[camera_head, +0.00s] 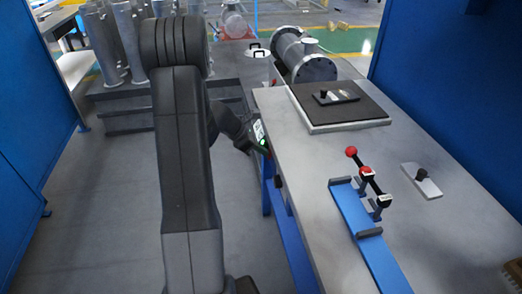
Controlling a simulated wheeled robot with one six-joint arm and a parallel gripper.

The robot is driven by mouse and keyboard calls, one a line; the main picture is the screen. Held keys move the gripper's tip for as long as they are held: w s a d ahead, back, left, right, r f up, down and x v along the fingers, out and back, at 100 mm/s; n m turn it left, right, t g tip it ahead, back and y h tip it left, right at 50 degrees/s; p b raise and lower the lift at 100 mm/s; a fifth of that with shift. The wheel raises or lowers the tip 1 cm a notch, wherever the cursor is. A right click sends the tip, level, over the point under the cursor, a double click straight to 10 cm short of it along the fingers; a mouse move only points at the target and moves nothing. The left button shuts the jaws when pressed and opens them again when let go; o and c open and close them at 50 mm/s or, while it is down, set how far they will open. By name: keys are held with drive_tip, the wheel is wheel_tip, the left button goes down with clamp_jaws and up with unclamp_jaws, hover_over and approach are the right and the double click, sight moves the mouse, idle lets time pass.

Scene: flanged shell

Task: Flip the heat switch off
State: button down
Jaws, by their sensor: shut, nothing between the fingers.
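My dark arm reaches forward to the left edge of the grey bench. My gripper (267,161) is at that edge, below a wrist with a green light; it is small, dark and partly hidden, and appears shut and empty. A small dark fitting (278,182) is on the bench's left side, just below the gripper; I cannot tell whether it is the heat switch. Two small plates with black knobs are also in view: one (335,97) on a black pad, one (425,180) on the bench top. No label or switch position is readable.
A blue bracket (367,237) with a red-balled lever (365,172) lies on the bench (300,150). The black pad (345,108) is behind it. A flanged metal shell (305,58) stands beyond the bench. Blue walls flank both sides.

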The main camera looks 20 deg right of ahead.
drive_tip(key=shift+d, duration=0.1)
drive_tip(key=a+f+p+v, duration=0.1)
drive_tip(key=p+v, duration=0.1)
drive_tip(key=v, duration=1.1)
drive_tip(key=shift+w+a, duration=0.1)
drive_tip(key=shift+a, duration=0.05)
drive_tip(key=shift+w+a+f+y+p, duration=0.1)
drive_tip(key=shift+w+f+y+p, duration=0.2)
drive_tip(key=shift+f+y, duration=0.3)
drive_tip(key=shift+f, duration=0.1)
